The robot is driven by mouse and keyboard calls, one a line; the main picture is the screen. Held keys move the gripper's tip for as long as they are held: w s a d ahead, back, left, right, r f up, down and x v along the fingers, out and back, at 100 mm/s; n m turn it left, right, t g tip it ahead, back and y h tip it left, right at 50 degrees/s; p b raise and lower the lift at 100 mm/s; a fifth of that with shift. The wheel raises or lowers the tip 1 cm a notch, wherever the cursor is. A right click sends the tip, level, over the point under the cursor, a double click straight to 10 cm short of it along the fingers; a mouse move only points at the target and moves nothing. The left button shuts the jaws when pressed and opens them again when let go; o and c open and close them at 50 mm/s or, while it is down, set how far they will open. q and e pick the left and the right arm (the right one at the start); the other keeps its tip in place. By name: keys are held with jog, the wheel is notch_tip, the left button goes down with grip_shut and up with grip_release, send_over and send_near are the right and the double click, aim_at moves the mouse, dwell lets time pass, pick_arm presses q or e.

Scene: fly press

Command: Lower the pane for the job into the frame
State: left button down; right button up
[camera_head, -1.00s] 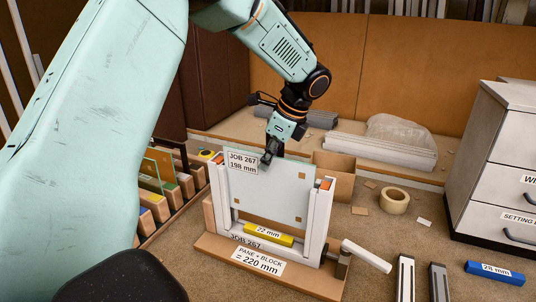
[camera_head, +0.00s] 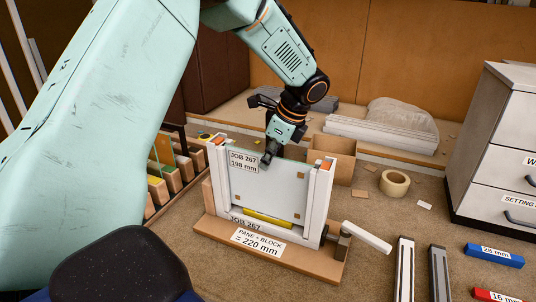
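The pane (camera_head: 262,190), a pale glass sheet labelled JOB 267, 198 mm, stands upright between the two white posts of the frame (camera_head: 319,203). Its lower edge is at or just above a yellow block (camera_head: 258,219); I cannot tell whether they touch. The frame's wooden base (camera_head: 215,227) carries the label PANE + BLOCK = 220 mm. My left gripper (camera_head: 268,155) is shut on the pane's top edge near its label. My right gripper is not in view.
A white lever (camera_head: 366,237) sticks out at the frame's right. Blue 28 mm (camera_head: 494,255) and red 16 mm (camera_head: 494,295) blocks lie at right near two metal rails (camera_head: 404,268). A tape roll (camera_head: 394,183) lies behind. A rack (camera_head: 172,178) stands left; drawers (camera_head: 500,150) stand right.

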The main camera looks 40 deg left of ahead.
pick_arm(q)
jog(key=c, duration=1.4)
grip_release()
jog(key=shift+s+r, duration=0.1)
jog(key=shift+r, duration=0.05)
jog(key=shift+c, duration=0.2)
jog(key=v, duration=1.2)
